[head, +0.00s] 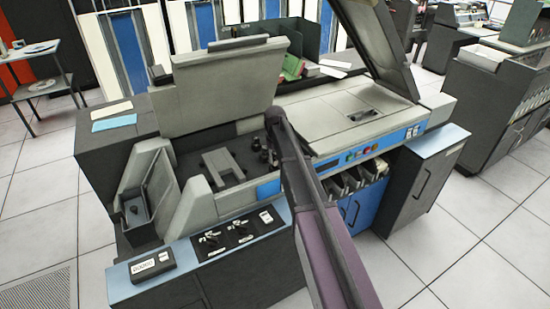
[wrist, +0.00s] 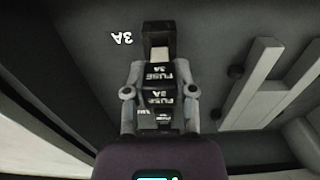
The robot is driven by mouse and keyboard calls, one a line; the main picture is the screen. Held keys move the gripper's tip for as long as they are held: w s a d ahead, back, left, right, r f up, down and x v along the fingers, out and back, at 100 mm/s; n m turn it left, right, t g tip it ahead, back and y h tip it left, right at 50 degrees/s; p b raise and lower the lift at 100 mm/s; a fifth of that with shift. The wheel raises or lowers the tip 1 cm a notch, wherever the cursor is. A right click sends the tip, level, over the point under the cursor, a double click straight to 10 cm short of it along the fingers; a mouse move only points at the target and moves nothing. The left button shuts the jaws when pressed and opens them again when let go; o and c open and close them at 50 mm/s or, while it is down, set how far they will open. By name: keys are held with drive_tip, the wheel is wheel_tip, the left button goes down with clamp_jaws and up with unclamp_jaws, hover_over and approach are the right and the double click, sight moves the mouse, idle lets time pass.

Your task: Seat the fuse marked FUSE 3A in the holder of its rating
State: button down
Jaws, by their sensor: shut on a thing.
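In the wrist view my gripper (wrist: 160,88) is shut on a dark fuse (wrist: 160,74) with white lettering reading FUSE 3A. More FUSE lettering shows lower down between the fingers. Just beyond the fuse, in line with it, is a dark block-like holder (wrist: 159,41) with a paler face. A white 3A mark, upside down in this view, is on the dark surface left of the holder. I cannot tell whether the fuse touches the holder or sits in it. In the head view my arm reaches to the open machine bay (head: 232,171); the fuse and fingertips cannot be made out there.
The bay's raised grey lid (head: 225,88) stands behind it. A pale raised bracket (wrist: 262,85) lies right of the gripper in the wrist view. A grey hopper (head: 150,190) stands left of the bay. A labelled black box (head: 152,266) sits on the front ledge.

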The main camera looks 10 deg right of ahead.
sight(275, 165)
drive_tip(key=shift+f+b, duration=1.25)
drive_tip(key=shift+f, duration=0.1)
drive_tip(key=shift+f, duration=0.25)
drive_tip(key=shift+c, duration=1.8)
unclamp_jaws()
drive_tip(key=shift+r, duration=0.15)
